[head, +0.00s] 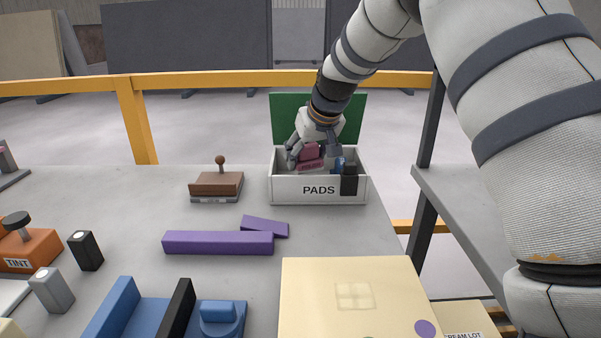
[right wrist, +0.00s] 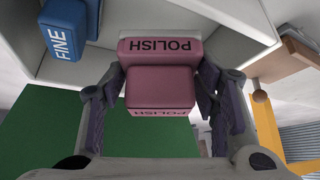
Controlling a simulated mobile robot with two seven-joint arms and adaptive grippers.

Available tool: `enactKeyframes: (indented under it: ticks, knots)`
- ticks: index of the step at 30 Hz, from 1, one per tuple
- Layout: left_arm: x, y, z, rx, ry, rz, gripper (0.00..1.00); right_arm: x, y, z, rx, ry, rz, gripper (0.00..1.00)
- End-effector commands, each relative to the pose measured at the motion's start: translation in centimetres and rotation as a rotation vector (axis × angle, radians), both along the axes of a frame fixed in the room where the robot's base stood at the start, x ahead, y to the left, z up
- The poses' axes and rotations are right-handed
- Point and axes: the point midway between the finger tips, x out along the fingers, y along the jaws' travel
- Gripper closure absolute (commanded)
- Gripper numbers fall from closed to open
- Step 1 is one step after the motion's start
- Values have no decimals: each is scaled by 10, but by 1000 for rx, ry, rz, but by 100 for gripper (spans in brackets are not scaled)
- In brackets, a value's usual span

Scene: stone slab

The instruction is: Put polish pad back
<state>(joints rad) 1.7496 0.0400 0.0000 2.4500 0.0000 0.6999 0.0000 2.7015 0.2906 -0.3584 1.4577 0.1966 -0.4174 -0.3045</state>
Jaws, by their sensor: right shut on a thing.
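The pink polish pad (head: 310,156) is at the white box marked PADS (head: 286,190), within its walls near the left side. My right gripper (head: 313,150) reaches down into the box and is shut on the pad. In the right wrist view the pad (right wrist: 160,86) sits between the fingers of the gripper (right wrist: 161,100), with POLISH lettering on its block and on its wider base. Whether the pad rests on the box floor cannot be told. A blue pad marked FINE (right wrist: 66,28) lies beside it in the box. My left gripper is not in view.
The box's green lid (head: 284,115) stands open behind. A brown block with a knob (head: 216,184) is left of the box. Purple bars (head: 217,243) and a cream slab (head: 345,280) lie in front. A yellow rail (head: 200,82) runs behind the table.

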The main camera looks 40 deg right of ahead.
Motion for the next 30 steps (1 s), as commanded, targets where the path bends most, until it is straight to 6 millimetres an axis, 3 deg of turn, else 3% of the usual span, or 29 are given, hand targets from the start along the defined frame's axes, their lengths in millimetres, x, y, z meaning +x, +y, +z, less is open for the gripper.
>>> enactKeyframes:
  ticks: [1, 7, 12, 23, 24, 25, 26, 30]
  knots:
    - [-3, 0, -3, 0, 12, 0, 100, 4, -2, -10, 0, 4, -1, 72]
    - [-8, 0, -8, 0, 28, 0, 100, 15, -8, -22, -1, 0, 1, 72]
    - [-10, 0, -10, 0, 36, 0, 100, 17, -9, -51, 1, 0, 0, 72]
    - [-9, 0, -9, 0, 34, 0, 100, 17, -9, -54, -1, -6, 1, 71]
    - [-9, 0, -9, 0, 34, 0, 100, 17, -9, -54, -1, -6, 1, 39]
    - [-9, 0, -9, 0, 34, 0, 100, 17, -9, -54, -1, -6, 1, 32]
    - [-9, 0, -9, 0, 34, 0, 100, 17, -9, -54, -1, -5, 1, 25]
    - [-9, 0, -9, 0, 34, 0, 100, 17, -9, -54, -1, -5, 1, 25]
